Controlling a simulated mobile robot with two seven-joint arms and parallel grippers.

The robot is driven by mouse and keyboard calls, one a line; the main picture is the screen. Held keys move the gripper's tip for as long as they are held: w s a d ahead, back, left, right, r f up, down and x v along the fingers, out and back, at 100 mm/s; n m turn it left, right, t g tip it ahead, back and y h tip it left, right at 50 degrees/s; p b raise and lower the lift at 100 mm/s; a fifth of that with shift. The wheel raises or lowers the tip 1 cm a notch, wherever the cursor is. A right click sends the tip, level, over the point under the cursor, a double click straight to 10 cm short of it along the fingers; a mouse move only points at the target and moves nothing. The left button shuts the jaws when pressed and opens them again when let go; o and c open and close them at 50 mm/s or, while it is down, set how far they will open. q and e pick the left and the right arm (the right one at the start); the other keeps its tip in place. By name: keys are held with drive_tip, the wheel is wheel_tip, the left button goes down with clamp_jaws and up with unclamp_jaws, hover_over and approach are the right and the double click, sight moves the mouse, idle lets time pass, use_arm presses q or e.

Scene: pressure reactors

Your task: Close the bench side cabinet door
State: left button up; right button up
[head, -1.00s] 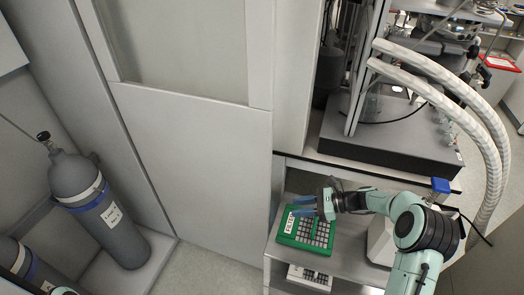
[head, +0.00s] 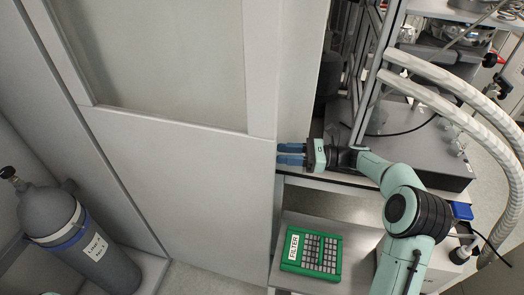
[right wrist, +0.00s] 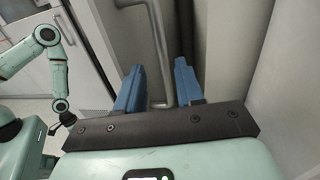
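A large pale grey door panel (head: 190,185) with a framed pane in its upper part fills the middle of the head view, left of the bench. My right gripper (head: 279,154) is at the panel's right edge, with its blue fingers pointing left. In the right wrist view, the right gripper (right wrist: 160,80) has its two fingers apart. A grey tubular handle (right wrist: 161,40) shows in the gap between and beyond them; I cannot tell whether they touch it. A teal arm of mine shows at the left there, but I cannot make out my left gripper.
A green FILTER keypad box (head: 312,252) lies on the shelf below the bench top. Dark-based equipment (head: 425,150) and thick pale hoses (head: 455,98) are at the right. Bare floor shows below the panel.

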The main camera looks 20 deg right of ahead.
drive_tip(key=x, duration=0.7)
drive_tip(key=shift+w, duration=0.1)
clamp_jaws()
